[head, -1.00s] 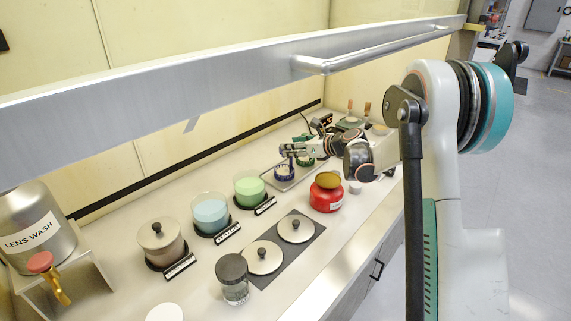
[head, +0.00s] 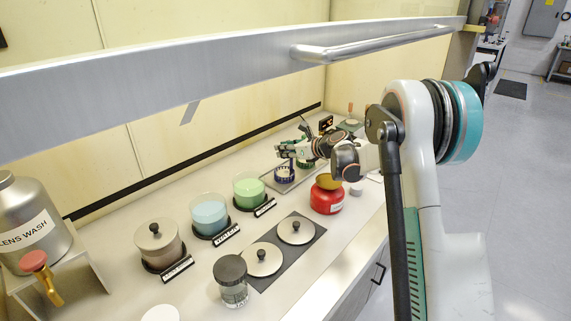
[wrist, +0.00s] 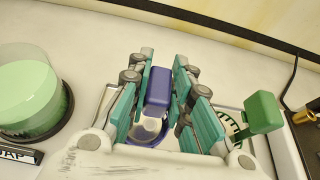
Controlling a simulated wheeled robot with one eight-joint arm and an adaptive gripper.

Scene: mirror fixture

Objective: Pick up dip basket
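A blue-purple dip basket (head: 284,174) stands on a metal tray toward the back of the bench. In the wrist view its purple handle block (wrist: 159,88) stands between my fingers, with a round metal part just below it. My gripper (head: 290,149) is over this basket; in the wrist view its teal fingers (wrist: 164,72) are apart on either side of the handle, with narrow gaps showing. A green basket stands close to the right, its green handle (wrist: 262,112) outside my fingers. The lower part of the blue-purple basket is mostly hidden by my gripper.
A red container (head: 326,200) stands in front of the tray, close under my arm. Beakers of green (head: 249,190) and blue liquid (head: 209,215) stand to the left. A metal rail (head: 200,75) crosses above the bench. Two lidded wells (head: 296,231) lie nearer.

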